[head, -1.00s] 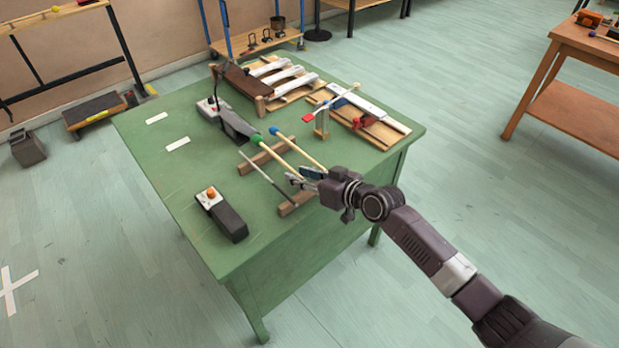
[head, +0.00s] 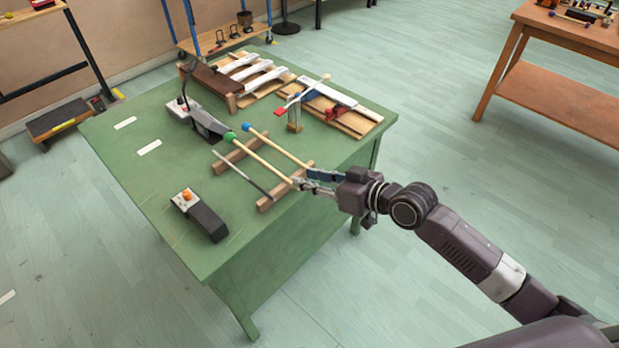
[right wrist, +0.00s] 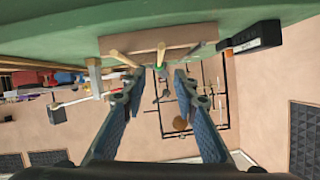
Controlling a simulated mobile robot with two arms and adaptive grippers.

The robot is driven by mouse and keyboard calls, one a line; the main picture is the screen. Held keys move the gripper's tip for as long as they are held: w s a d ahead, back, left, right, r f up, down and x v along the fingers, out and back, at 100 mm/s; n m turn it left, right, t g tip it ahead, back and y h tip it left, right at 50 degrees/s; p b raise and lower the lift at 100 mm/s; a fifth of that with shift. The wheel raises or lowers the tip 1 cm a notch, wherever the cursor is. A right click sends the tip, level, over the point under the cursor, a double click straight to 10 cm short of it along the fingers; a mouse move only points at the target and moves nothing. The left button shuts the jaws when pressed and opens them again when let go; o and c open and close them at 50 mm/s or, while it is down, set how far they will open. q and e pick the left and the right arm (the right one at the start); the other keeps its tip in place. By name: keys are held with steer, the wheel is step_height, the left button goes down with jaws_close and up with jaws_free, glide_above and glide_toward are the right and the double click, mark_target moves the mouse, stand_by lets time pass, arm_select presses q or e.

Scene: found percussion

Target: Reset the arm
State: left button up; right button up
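My right gripper (head: 305,179) is at the near right edge of the green table (head: 180,215), by the handle ends of two mallets. In the right wrist view its fingers (right wrist: 157,85) are spread apart with nothing clamped between them. The green-headed mallet (head: 258,159) and the blue-headed mallet (head: 275,146) lie across two wooden rest bars, next to a thin dark stick (head: 240,175). In the right wrist view, handle ends jut past a wooden bar (right wrist: 155,43) near the fingertips. My left gripper is not in view.
A dark box with an orange knob (head: 200,215) stands at the table's near left. White bars on wooden boards (head: 255,75) and a wooden post (head: 294,118) stand farther back. A brown bench (head: 565,110) is at the right, with open floor between.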

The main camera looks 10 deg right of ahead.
stand_by(0.3)
steer(key=s+a+f+g+h, duration=0.1)
steer(key=s+f+g+h, duration=0.1)
steer(key=s+f, duration=0.35)
steer(key=s+f+g+h, duration=0.1)
steer(key=s+f, duration=0.2)
steer(key=s, duration=0.6)
steer(key=s+d+f+m+g+h, duration=0.25)
steer(key=s+d, duration=0.25)
steer(key=s, duration=0.3)
steer(key=s+d+f+m+g+h, duration=0.2)
steer(key=s+d+h, duration=0.1)
steer(key=s+d, duration=0.4)
step_height(320, 180, down, 24)
steer(key=s+a+f, duration=0.1)
steer(key=s+a, duration=0.1)
steer(key=s+d+f+g, duration=0.1)
steer(key=s+f, duration=0.7)
steer(key=s, duration=0.1)
steer(key=s+d+f+n+g, duration=0.1)
steer(key=s+d+f, duration=0.1)
steer(key=s+f, duration=0.6)
steer(key=shift+s+d+f, duration=0.3)
steer(key=shift+s+f, duration=0.05)
steer(key=shift+s, duration=0.15)
